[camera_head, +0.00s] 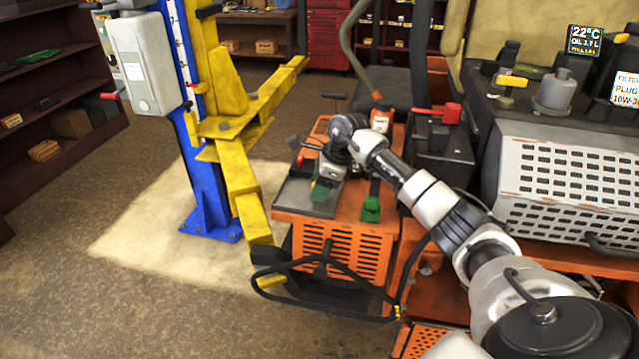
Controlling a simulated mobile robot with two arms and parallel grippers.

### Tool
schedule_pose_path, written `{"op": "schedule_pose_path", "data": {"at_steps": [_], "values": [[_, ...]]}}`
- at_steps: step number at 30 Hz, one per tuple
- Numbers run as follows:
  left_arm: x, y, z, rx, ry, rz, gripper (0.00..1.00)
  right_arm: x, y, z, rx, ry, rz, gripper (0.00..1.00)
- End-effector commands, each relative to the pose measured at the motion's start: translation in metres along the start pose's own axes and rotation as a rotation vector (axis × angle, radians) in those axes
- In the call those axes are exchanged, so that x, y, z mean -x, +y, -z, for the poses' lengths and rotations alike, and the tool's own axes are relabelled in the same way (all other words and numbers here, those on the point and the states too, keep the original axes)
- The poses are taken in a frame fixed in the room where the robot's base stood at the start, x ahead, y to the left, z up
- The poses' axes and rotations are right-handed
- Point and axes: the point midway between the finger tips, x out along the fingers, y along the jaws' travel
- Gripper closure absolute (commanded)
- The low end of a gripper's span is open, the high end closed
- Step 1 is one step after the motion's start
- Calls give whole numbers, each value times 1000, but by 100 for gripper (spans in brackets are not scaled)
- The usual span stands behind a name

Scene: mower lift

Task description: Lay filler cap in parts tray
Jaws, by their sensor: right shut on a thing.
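The parts tray (291,201) is a flat grey tray on top of the orange cart, left of the middle of the view. My right gripper (325,182) points down over the right part of the tray. It is shut on a small green thing (319,194), which looks like the filler cap. The gripper partly hides it, and I cannot tell whether it touches the tray floor. My left gripper is not in view.
A green-ended tool (371,208) lies on the orange cart (340,249) right of the tray. A yellow lift arm (243,190) and blue post (200,190) stand left. The perforated grey engine cover (565,190) is right.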

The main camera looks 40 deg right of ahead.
Motion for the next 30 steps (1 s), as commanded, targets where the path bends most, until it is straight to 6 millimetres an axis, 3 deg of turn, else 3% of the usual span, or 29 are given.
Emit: {"op": "schedule_pose_path", "data": {"at_steps": [11, 12, 17, 26, 30], "values": [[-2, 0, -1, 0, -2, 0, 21, -8, 0, 3, 2, -1, 2, 78], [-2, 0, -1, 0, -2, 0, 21, -8, 0, 3, 2, -1, 2, 52], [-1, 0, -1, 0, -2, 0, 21, -7, 0, 3, 2, -1, 1, 28], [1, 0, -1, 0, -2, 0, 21, -6, 0, 2, 2, -1, 1, 28], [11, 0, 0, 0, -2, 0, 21, 10, -1, 1, 1, 0, 3, 28]]}}
